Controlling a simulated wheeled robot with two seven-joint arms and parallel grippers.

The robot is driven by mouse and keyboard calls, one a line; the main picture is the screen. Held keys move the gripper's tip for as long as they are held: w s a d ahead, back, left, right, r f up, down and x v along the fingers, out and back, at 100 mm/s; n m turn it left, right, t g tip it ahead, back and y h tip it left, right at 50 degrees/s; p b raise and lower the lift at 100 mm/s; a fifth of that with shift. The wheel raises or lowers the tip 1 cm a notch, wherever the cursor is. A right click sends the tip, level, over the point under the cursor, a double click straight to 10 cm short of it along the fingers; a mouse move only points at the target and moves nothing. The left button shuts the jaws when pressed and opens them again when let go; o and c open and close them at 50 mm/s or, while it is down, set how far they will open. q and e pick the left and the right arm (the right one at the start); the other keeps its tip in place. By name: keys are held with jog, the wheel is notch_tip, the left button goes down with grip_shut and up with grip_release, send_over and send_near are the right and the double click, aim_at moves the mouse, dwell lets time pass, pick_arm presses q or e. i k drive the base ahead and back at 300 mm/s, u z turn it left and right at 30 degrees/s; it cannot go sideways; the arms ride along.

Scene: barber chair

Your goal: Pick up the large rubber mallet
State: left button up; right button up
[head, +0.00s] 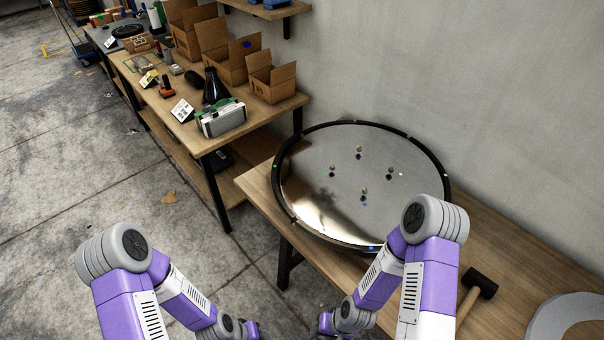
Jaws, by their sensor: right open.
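The large rubber mallet has a black head (482,281) and a light wooden handle (467,303). It lies on the wooden table (480,235) at the lower right, just right of my right arm. The lower part of the handle is hidden by that arm. My right gripper (323,334) is only barely in view at the bottom edge, open, well to the left of the mallet and apart from it. My left arm reaches down to the bottom edge, and its gripper is out of the picture.
A large round mirror-like disc (335,205) with a black rim and small parts on it lies on the table, left of the mallet. A grey curved piece (565,320) is at the right. A second workbench (205,135) holds cardboard boxes (270,80) and tools. A wall stands behind.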

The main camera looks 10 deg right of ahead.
aim_at(479, 284)
jog(key=z, duration=2.95)
jog(key=k, duration=0.25)
